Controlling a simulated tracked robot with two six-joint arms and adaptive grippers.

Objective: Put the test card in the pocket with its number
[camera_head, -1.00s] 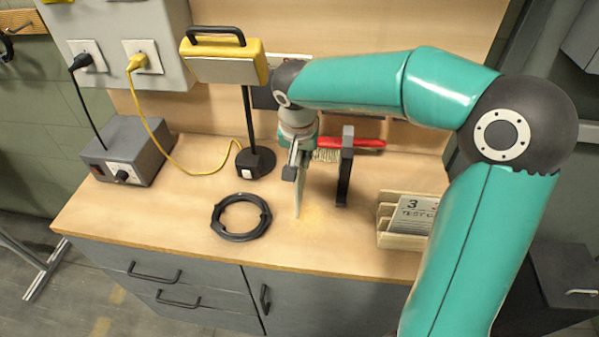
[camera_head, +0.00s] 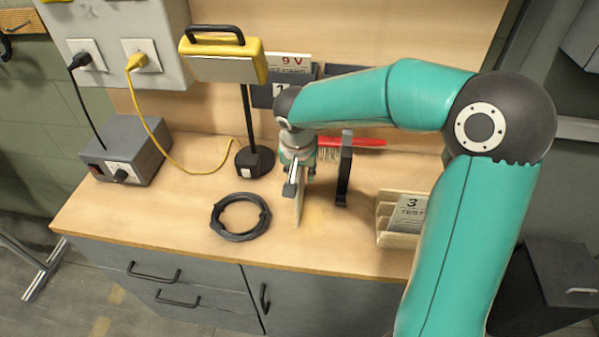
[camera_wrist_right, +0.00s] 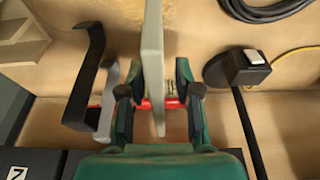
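In the wrist view the card (camera_wrist_right: 152,60) stands between the fingers of the right gripper (camera_wrist_right: 158,100). A dark pocket (camera_head: 281,89) marked 7 is on the back panel, partly hidden by my arm. My left gripper is out of view.
A wooden rack (camera_head: 386,238) with a card marked 3 (camera_head: 408,214) stands right. A black upright stand (camera_head: 344,170) and red-handled brush (camera_head: 358,142) are close to the gripper's right. A cable coil (camera_head: 240,217) and yellow-headed lamp (camera_head: 228,66) are left.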

